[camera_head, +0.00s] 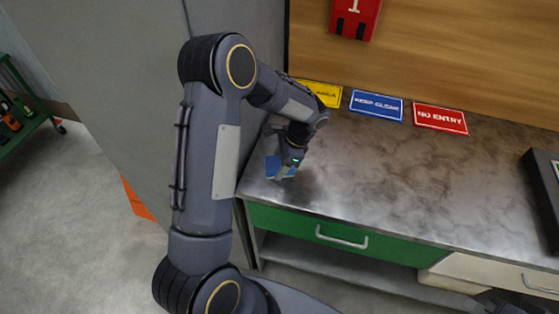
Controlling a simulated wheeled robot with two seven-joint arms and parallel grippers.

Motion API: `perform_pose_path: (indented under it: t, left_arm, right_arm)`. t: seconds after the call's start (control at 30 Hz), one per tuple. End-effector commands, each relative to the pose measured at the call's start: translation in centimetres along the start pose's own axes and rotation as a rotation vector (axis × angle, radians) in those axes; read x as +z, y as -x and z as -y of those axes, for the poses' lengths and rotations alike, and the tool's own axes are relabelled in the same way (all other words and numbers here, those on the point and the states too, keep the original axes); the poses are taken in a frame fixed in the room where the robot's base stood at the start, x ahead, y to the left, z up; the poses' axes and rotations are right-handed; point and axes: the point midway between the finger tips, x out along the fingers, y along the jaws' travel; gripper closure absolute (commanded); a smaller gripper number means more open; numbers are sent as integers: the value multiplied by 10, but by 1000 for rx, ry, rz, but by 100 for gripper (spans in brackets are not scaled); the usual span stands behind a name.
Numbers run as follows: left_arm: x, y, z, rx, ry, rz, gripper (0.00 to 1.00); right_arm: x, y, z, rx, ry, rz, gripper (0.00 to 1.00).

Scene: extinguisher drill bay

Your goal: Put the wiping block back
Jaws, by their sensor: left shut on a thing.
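The blue wiping block (272,168) is at the near left corner of the metal worktop (400,190). My left gripper (285,172) is shut on it, reaching down from above. The gripper hides part of the block, and I cannot tell whether the block touches the worktop. A dark part, likely of my right arm, shows at the bottom right edge; its fingers cannot be made out.
A dark case (545,190) is at the right. A green drawer (335,236) is below the front edge. The worktop's middle is clear. A green cart (22,110) stands far left.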

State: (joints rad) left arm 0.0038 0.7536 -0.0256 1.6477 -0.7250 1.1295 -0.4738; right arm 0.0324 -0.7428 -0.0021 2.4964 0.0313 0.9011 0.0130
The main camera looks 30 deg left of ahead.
Motion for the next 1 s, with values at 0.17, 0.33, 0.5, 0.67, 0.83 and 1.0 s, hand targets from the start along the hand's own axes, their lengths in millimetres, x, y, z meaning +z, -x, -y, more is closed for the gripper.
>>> perform_pose_path:
  t: [0.17, 0.33, 0.5, 0.67, 0.83, 1.0]
  left_arm:
    - [0, 0, 0, -1, 1, 0, 67]
    - [-2, -4, 0, 0, 1, 0, 67]
    - [-1, -3, 0, 0, 1, 0, 24]
    - [-1, -3, 0, 0, 1, 0, 24]
    - [1, 2, 0, 0, 1, 0, 24]
    - [-1, 21, 0, -4, 3, -3, 24]
  right_arm:
    - [0, 0, 0, 0, 0, 0, 100]
    - [2, -4, -2, 0, 0, 0, 100]
    - [1, -2, -1, 0, 0, 0, 100]
    - [1, -2, -1, 0, 0, 0, 100]
    - [0, 1, 0, 0, 0, 0, 100]
    - [2, -5, -2, 0, 0, 0, 100]
